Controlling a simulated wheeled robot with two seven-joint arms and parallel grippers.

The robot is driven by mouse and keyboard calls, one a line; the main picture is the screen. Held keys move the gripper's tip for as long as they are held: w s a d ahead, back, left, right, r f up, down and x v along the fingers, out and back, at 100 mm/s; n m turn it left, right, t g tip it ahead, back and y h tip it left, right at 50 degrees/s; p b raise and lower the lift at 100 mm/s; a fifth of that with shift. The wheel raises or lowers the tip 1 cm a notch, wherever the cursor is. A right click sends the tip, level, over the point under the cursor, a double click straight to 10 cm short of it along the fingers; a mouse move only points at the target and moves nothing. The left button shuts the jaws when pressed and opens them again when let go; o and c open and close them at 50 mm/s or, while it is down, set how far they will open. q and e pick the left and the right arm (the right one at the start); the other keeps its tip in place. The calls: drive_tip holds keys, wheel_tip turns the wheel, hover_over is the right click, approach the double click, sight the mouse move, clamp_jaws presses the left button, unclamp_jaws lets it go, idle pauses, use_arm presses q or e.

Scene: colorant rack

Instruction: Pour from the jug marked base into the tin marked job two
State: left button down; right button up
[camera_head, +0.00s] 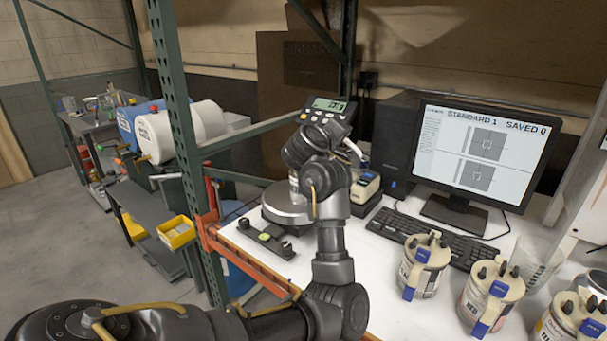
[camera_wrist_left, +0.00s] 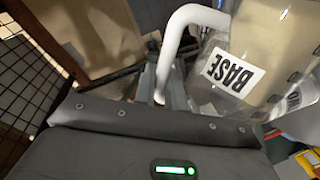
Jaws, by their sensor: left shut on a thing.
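The jug marked BASE (camera_wrist_left: 255,62) fills the upper right of the left wrist view. It is clear, with cream liquid inside and a white handle (camera_wrist_left: 165,50); its label appears upside down. My left gripper (camera_head: 304,147) is shut on the jug above the scale (camera_head: 287,206). In the head view my wrist hides nearly all of the jug. My right gripper is in neither view.
The scale display (camera_head: 327,105) stands behind my wrist. A keyboard (camera_head: 437,236) and monitor (camera_head: 484,150) stand to the right. Several colorant cans, one (camera_head: 424,266) nearest the scale, and a clear beaker (camera_head: 535,262) line the right front. A green rack post (camera_head: 180,140) stands left.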

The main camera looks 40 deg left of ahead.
sight(351, 144)
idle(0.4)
use_arm(q)
drive_tip(key=d+f+m, duration=0.1)
drive_tip(key=d+f+m+p, duration=0.1)
drive_tip(key=d, duration=0.1)
drive_tip(key=shift+w+m+y, duration=0.1)
drive_tip(key=shift+m+y, duration=0.3)
drive_tip(key=shift+f, duration=0.1)
drive_tip(key=shift+d+f, duration=0.2)
drive_tip(key=shift+f, duration=0.15)
drive_tip(key=d+f+m+t+y+p, duration=0.1)
drive_tip(key=d+f+m+p, duration=0.2)
drive_tip(key=d+f+m, duration=0.4)
drive_tip(key=shift+w+d+f+m+t, duration=0.25)
drive_tip(key=shift+d+f+m+t, duration=0.2)
drive_tip(key=shift+f, duration=1.2)
